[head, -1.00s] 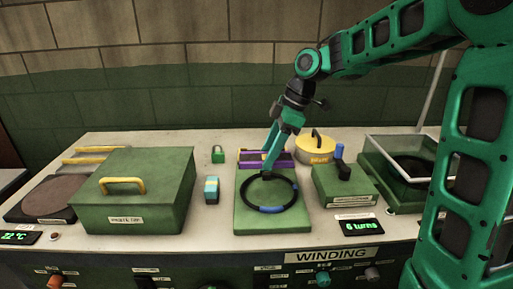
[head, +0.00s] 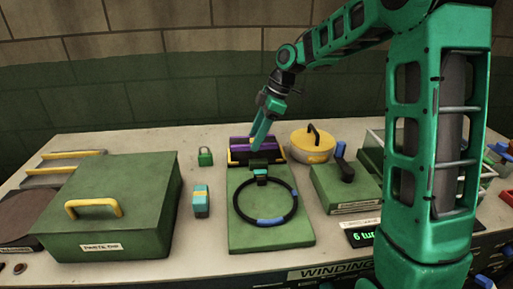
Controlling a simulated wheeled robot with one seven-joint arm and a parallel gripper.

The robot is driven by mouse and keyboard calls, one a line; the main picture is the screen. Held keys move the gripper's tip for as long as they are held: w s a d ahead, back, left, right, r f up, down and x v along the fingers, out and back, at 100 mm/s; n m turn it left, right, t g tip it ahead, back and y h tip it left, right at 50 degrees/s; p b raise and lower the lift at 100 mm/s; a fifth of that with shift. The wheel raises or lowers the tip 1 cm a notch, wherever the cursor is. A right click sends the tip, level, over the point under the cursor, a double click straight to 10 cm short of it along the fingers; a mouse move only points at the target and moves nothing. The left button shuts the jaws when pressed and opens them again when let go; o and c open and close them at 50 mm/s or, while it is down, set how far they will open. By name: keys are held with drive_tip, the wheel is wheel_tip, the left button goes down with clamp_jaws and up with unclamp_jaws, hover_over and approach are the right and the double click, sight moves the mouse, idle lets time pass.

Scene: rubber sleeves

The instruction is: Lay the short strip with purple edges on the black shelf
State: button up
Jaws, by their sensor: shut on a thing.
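A strip with purple edges (head: 239,144) shows at the back middle of the bench. My gripper (head: 256,142) points down at it, with its fingers shut on the strip. The fingers hide part of it. Directly behind the green board is a low black shelf (head: 236,161) with yellow at its end. The strip appears at or just above this shelf; I cannot tell whether it touches.
In front lies a green board (head: 240,238) with a black and blue ring (head: 271,220) and a small dark and teal piece (head: 260,170). A green lidded box (head: 120,195) stands left, a yellow round pot (head: 312,146) right. A teal block (head: 201,200) and green padlock (head: 205,156) stand nearby.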

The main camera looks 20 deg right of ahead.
drive_tip(key=w, duration=0.1)
drive_tip(key=w+d+f, duration=0.1)
drive_tip(key=w+f, duration=0.1)
drive_tip(key=shift+w+d+f, duration=0.2)
drive_tip(key=shift+d, duration=0.15)
drive_tip(key=shift+f, duration=2)
drive_tip(key=o, duration=0.8)
drive_tip(key=v, duration=1.2)
drive_tip(key=shift+s, duration=0.15)
